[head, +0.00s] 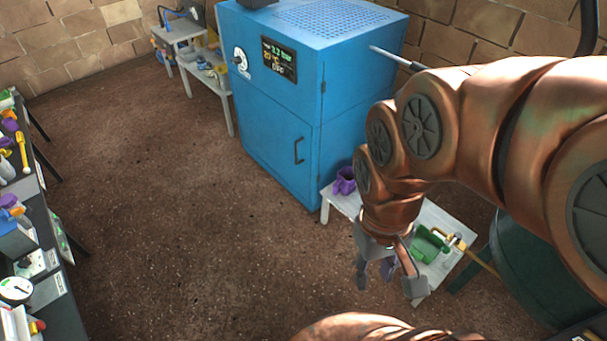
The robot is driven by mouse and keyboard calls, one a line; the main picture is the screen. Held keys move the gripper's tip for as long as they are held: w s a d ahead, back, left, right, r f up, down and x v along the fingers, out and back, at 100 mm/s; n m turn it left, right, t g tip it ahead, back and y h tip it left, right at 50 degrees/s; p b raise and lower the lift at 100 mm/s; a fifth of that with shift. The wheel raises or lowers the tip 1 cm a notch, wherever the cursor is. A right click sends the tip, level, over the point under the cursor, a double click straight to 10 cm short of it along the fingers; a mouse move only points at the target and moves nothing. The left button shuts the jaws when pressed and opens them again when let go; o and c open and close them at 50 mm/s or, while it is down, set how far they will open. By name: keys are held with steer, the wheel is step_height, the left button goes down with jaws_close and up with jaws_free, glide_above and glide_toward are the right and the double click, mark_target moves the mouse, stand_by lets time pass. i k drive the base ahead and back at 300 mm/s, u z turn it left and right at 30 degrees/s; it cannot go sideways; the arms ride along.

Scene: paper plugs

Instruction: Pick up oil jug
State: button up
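My gripper (388,279) hangs over the near edge of a small light table (453,218), its fingers spread apart and pointing down. A small purple thing (388,268) shows between the fingers; it is partly hidden, and I cannot tell what it is or how near it is to them. A purple jug-like container (344,181) stands at the far left end of this table. A green scoop-like thing (430,245) lies on the table to the right of my gripper. I cannot tell for sure which of these is the oil jug.
A big blue cabinet (270,135) stands behind the table. A dark green drum (530,265) is at the right. A dark bench (60,270) with several tools runs along the left. Another small table (187,38) stands at the back. The brown floor between is clear.

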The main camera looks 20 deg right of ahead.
mark_target(346, 185)
steer(key=u, duration=0.45)
steer(key=i, duration=1.05)
steer(key=z, duration=0.15)
